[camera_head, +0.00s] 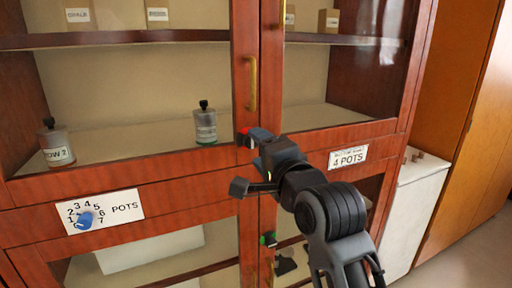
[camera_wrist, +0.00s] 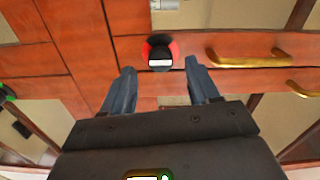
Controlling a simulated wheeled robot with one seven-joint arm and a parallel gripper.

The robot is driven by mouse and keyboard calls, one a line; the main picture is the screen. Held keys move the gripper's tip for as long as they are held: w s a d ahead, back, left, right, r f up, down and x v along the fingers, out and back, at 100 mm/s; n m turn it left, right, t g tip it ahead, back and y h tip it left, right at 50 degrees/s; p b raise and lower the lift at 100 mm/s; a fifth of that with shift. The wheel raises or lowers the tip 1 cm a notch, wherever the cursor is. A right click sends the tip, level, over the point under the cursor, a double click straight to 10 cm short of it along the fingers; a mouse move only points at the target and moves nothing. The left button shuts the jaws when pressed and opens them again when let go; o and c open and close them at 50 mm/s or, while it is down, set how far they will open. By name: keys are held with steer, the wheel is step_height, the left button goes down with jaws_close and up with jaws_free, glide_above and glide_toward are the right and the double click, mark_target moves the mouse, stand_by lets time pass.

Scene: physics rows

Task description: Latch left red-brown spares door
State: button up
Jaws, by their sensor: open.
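The left red-brown glazed door (camera_head: 130,172) fills the upper left of the head view and looks shut against its neighbour. Its brass handle (camera_head: 251,83) stands upright near the meeting edge. I cannot tell whether the latch is turned. No "spares" label is readable.
A green latch (camera_head: 268,239) sits on the lower doors. A POTS dial plate (camera_head: 125,208) with a blue knob is at left, a 4 POTS label (camera_head: 348,157) at right. Bottles stand behind the glass. A white cabinet (camera_head: 408,205) stands at right.

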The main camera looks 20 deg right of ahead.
steer(key=s, duration=0.5)
stand_by(0.4)
steer(key=s+d+f+n+g, duration=0.25)
steer(key=s+f+n, duration=0.75)
steer(key=s+f, duration=0.9)
steer(key=s+a+n, duration=0.2)
steer(key=s+n, duration=0.4)
steer(key=s, duration=1.7)
steer(key=shift+a+g, duration=0.25)
steer(key=shift+g, duration=0.1)
steer(key=shift+r, duration=0.1)
